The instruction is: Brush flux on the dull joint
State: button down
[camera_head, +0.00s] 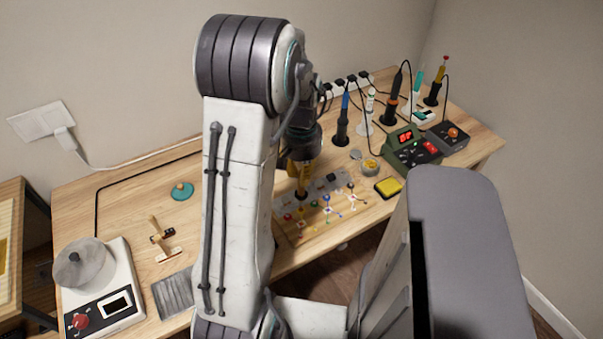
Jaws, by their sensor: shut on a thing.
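My gripper (304,158) is mostly hidden behind my arm, near the table's middle. It is shut on a slim yellow-brown tool (302,179), which stands roughly upright with its lower end at a dark round base. Whether it is a brush, and whether it touches the base, I cannot tell. A board with several coloured parts and shiny spots (328,207) lies at the front edge, partly behind my arm. Which joint is dull is too small to tell. A small open round pot with yellowish contents (370,167), possibly flux, stands to the right.
Several upright tools stand in holders at the back right, including a blue one (344,118). A green station with a red display (412,146) and a yellow pad (388,187) are right.

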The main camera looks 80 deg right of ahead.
jog(key=shift+r+p, duration=2.45)
jog(key=shift+r, duration=0.85)
jog(key=d+r+p, duration=0.2)
jog(key=d+p, duration=0.3)
jog(key=d, duration=0.3)
jog(key=shift+w+f, duration=0.1)
jog(key=shift+w, duration=0.05)
